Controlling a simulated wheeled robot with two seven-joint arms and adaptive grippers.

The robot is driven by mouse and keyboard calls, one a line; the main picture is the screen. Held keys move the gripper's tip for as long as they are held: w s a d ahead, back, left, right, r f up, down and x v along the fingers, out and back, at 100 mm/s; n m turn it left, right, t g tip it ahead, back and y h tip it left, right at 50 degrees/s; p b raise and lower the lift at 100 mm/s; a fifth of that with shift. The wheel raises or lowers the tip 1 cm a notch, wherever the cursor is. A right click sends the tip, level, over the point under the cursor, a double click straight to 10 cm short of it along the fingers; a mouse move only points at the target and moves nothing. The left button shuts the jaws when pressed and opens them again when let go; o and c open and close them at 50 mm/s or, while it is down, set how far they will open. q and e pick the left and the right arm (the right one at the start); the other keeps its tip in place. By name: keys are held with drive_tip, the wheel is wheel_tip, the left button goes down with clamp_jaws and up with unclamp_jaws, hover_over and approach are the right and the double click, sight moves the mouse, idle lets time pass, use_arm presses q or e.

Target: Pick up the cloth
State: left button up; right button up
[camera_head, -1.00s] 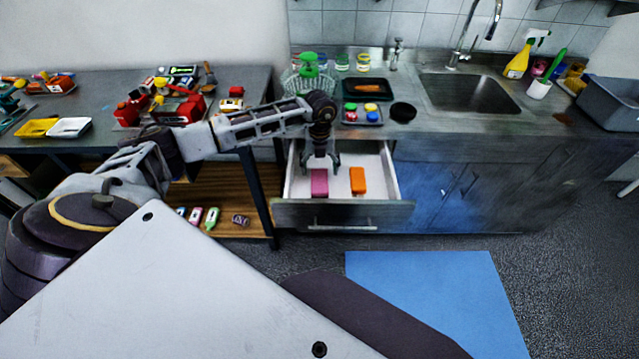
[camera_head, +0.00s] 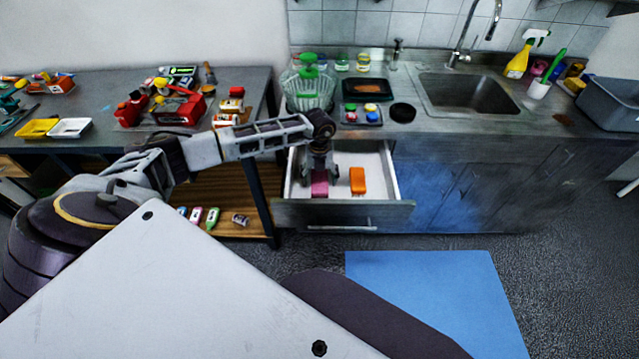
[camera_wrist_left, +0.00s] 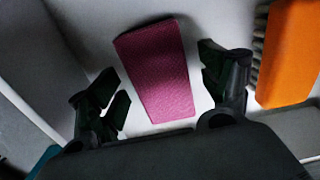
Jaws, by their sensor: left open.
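A folded pink cloth (camera_head: 319,188) lies in the open drawer, in its left part. In the left wrist view the cloth (camera_wrist_left: 157,68) lies flat between the two fingers, with a gap on each side. My left gripper (camera_head: 320,176) reaches down into the drawer, above the cloth, and hides part of it in the head view. In the left wrist view the gripper (camera_wrist_left: 165,100) is open and empty. My right gripper is not in view.
An orange brush (camera_head: 357,181) with bristles lies right of the cloth in the drawer (camera_head: 384,172). The counter above holds a dish tray (camera_head: 367,88), a black round dish (camera_head: 403,112) and a sink (camera_head: 470,92). A blue mat (camera_head: 430,290) lies on the floor.

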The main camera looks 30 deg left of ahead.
sight(319, 179)
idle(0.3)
use_arm(q)
drive_tip(key=c, duration=1)
drive_tip(key=shift+r, duration=0.15)
drive_tip(key=shift+c, duration=0.2)
wheel_tip(319, 179, up, 10)
idle(0.3)
drive_tip(key=o, duration=0.4)
drive_tip(key=shift+c, duration=0.2)
drive_tip(key=c, duration=0.3)
